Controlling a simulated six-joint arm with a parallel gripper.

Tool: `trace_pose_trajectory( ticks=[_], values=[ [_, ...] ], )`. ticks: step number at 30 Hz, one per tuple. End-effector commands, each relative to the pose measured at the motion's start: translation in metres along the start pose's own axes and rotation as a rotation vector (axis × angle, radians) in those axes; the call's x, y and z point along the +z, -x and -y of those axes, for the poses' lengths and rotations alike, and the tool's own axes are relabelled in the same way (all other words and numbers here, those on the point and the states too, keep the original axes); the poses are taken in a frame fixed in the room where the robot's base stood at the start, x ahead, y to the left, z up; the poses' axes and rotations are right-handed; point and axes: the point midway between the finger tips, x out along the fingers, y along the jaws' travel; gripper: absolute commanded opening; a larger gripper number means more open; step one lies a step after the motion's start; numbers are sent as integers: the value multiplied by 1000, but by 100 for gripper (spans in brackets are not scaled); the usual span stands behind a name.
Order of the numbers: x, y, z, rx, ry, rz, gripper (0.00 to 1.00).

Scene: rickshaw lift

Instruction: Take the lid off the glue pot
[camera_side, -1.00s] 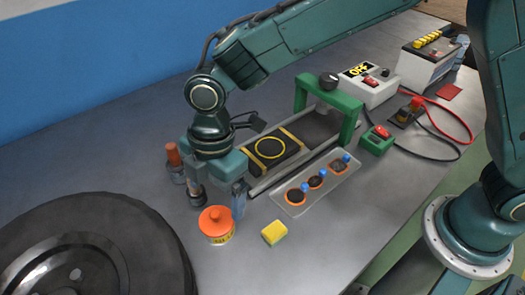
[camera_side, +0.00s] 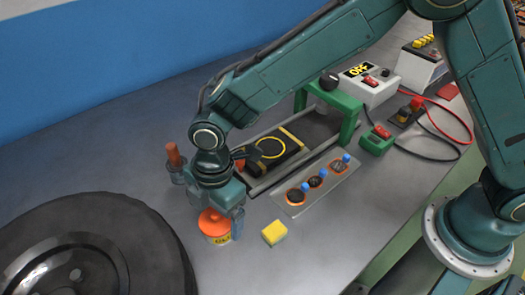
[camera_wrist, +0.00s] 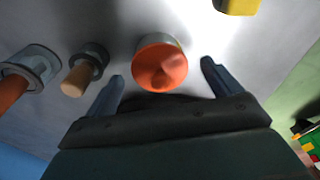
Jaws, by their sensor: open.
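The glue pot (camera_side: 217,238) is a short pale pot with a yellow label, standing on the bench. Its orange lid (camera_side: 213,222) is on top; the lid's knob is hidden by my gripper in the side view. My gripper (camera_side: 219,218) is open and comes down over the pot. In the wrist view the orange lid (camera_wrist: 160,68) lies between the two spread fingers of my gripper (camera_wrist: 163,72), apart from both, a little beyond the line of the fingertips' bases.
A tyre (camera_side: 85,250) lies left of the pot. A yellow block (camera_side: 274,232) sits to its right. Orange-handled and wooden-handled tools in holders (camera_wrist: 78,78) stand close by. A patch tray (camera_side: 318,185) and green press frame (camera_side: 349,110) are behind right.

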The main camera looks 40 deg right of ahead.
Motion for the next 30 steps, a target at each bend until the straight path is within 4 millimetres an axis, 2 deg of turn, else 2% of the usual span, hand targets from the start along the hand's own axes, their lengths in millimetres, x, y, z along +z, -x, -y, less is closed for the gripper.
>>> trace_pose_trajectory(
  ticks=[15, 16, 23, 30],
  values=[
    [0, -2, 0, 1, 0, 0, 90],
    [0, -2, 0, 1, 0, 0, 88],
    [0, -2, 0, 1, 0, 0, 43],
    [0, -2, 0, 1, 0, -1, 42]
  ],
)
